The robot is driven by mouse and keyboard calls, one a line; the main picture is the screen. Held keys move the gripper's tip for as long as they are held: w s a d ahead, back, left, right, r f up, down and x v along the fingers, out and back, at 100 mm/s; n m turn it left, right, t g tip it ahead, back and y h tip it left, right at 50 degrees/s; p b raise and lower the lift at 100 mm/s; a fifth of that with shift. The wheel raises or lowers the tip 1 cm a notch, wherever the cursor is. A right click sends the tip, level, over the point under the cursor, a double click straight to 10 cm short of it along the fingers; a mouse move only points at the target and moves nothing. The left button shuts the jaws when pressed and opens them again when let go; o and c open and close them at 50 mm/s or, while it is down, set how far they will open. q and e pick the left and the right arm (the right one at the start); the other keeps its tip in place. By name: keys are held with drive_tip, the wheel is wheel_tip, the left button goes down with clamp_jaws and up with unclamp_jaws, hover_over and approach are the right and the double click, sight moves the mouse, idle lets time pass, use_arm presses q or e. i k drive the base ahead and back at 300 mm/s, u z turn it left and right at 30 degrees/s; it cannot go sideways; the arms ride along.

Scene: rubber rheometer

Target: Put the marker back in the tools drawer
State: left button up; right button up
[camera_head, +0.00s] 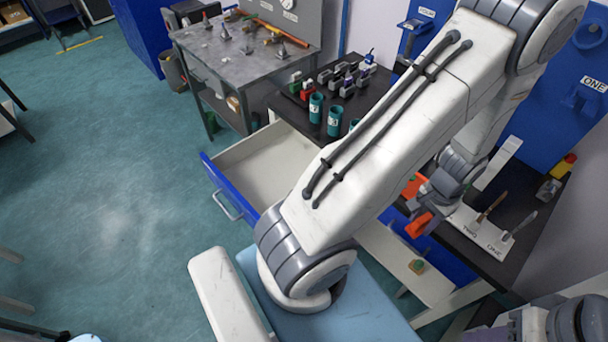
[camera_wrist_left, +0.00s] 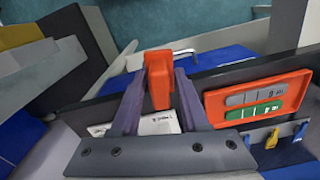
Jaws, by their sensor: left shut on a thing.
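My left gripper (camera_head: 428,212) is shut on an orange-red block-like thing (camera_head: 418,226), which also shows between the fingers in the wrist view (camera_wrist_left: 158,80). I cannot tell whether this is the marker; no clear pen shape shows. It is held near the dark bench, above and beside a pale open drawer or tray (camera_head: 400,258) with a small green and tan thing (camera_head: 417,266) in it. A large open drawer (camera_head: 262,160) with a blue front is left of my arm; its visible inside looks empty. My arm hides part of it.
An orange holder (camera_wrist_left: 258,98) with grey and green pieces is right of the fingers in the wrist view. Teal cups (camera_head: 316,107) and small coloured items crowd the black bench. Brown and grey-handled tools (camera_head: 490,207) lie at the right. The floor at left is clear.

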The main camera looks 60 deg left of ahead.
sight(284, 176)
drive_tip(key=u, duration=0.5)
drive_tip(key=k, duration=1.15)
drive_tip(key=u, duration=0.7)
drive_tip(key=i, duration=1.35)
drive_tip(key=z, duration=0.75)
